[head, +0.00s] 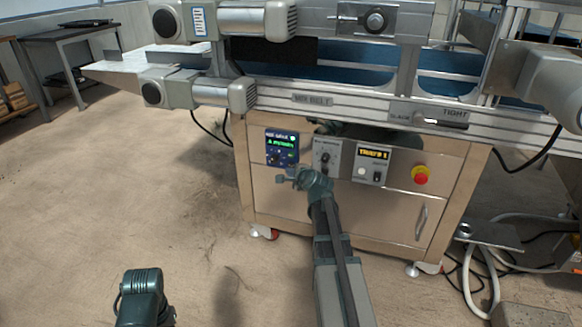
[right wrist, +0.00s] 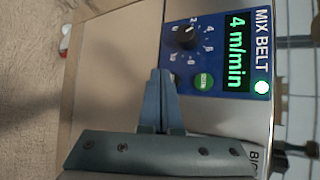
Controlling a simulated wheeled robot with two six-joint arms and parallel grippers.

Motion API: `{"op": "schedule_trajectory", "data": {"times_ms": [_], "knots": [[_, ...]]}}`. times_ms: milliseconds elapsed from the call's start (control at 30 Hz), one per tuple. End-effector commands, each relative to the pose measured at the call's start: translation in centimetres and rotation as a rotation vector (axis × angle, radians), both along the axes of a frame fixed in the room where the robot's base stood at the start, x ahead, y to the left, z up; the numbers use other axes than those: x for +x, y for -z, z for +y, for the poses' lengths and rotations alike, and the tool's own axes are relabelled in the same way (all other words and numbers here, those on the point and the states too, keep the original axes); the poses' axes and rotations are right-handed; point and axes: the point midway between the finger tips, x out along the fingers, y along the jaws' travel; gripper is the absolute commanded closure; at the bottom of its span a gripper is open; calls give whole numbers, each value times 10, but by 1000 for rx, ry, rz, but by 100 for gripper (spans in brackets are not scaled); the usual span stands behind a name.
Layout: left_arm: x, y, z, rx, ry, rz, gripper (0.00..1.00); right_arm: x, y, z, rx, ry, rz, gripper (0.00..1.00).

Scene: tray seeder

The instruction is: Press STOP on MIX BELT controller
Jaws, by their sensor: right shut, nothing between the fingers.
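The MIX BELT controller (head: 282,147) is a blue panel on the cabinet front, at the left of a row of control boxes. In the right wrist view the controller (right wrist: 243,15) appears turned sideways, with a lit green display reading 4 m/min, a black dial (right wrist: 187,37), a green button (right wrist: 203,82) and a lit lamp (right wrist: 261,87). My right gripper (head: 283,178) is shut and empty just below the panel. In the right wrist view its fingertips (right wrist: 160,73) are close to the panel edge beside the green button; contact cannot be told. No STOP label is readable; the fingers hide part of that area.
To the right are a grey dial box (head: 326,156), a box with a yellow display (head: 372,163) and a red emergency knob (head: 420,175). The conveyor frame (head: 350,112) runs above the cabinet (head: 385,205). Cables and a hose lie at right.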

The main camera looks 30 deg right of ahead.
Motion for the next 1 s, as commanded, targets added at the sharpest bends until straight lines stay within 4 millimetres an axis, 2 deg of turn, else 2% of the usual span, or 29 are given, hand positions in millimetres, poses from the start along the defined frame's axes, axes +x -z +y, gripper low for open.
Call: {"op": "schedule_trajectory", "data": {"times_ms": [1000], "knots": [[0, 0, 0, 0, 0, 0, 100, 5, 0, -7, 0, 0, 0, 100]]}}
